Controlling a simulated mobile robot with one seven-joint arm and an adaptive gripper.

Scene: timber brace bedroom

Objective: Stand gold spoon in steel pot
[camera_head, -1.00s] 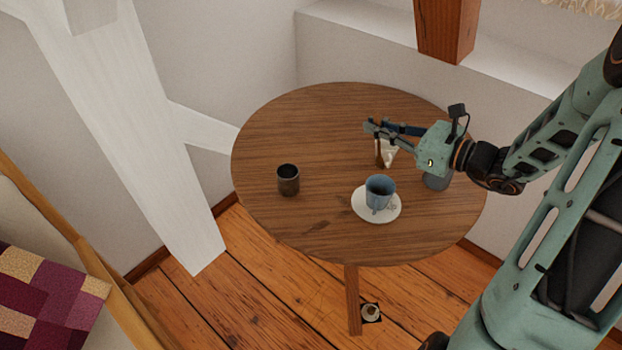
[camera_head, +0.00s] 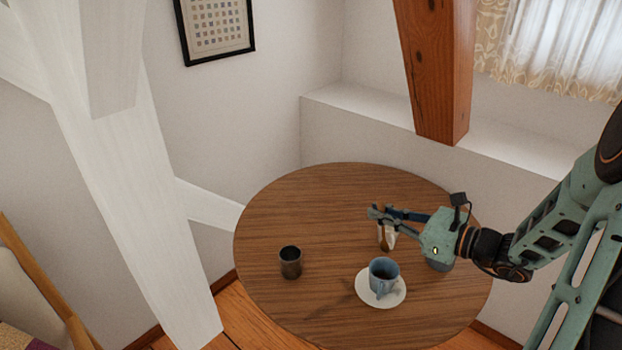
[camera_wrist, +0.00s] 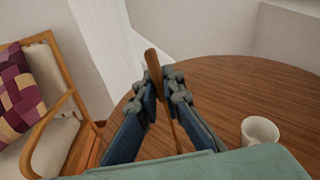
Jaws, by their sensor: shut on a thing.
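My gripper (camera_head: 378,214) is above the far right part of the round wooden table (camera_head: 330,205). In the wrist view, its fingers (camera_wrist: 160,84) are closed around the thin brown-gold handle of the spoon (camera_wrist: 153,62). The spoon is roughly upright, and its lower part (camera_head: 380,238) hangs below the fingers in the head view. A dark metal cup-like vessel (camera_head: 290,264), likely the steel pot, stands upright on the left of the table. It is well apart from my gripper, and its opening faces up.
A blue cup (camera_head: 383,273) on a white saucer (camera_head: 367,296) stands nearer than my gripper. A white mug (camera_wrist: 260,130) stands close by. A grey vessel (camera_head: 440,265) is partly hidden below my gripper. White timber (camera_head: 135,190) rises left of the table.

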